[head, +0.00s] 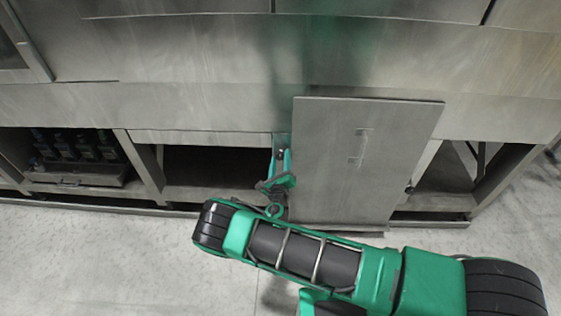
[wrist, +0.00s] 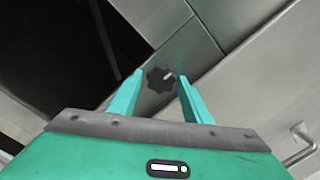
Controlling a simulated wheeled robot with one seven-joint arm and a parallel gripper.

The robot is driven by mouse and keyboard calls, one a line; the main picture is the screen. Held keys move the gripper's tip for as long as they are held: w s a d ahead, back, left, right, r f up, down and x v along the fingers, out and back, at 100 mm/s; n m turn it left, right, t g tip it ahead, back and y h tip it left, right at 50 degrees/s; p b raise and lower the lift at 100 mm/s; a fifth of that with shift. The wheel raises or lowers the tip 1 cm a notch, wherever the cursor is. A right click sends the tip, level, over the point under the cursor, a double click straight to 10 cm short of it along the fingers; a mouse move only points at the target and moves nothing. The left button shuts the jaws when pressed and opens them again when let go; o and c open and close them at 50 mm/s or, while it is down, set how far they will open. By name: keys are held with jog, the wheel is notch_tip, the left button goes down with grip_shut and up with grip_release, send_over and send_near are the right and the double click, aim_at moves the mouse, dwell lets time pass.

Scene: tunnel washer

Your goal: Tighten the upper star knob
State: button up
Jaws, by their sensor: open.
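The upper star knob (wrist: 158,79) is a small black lobed knob on a steel strip, seen in the wrist view just beyond my fingertips. My gripper (wrist: 158,80) is open, with one green finger on each side of the knob in the picture. I cannot tell whether the fingers touch it. In the head view the knob (head: 281,154) is a small dark spot at the panel's left edge, partly hidden by my gripper (head: 281,163). No lower knob can be made out.
A steel panel (head: 350,165) with a handle (head: 360,147) stands right of my gripper. Left of it is a dark open bay (head: 215,165). Several dark bottle-like units (head: 75,146) sit in a tray further left. The pale floor (head: 120,260) is clear in front.

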jog(key=c, duration=0.8)
jog(key=shift+o, duration=0.2)
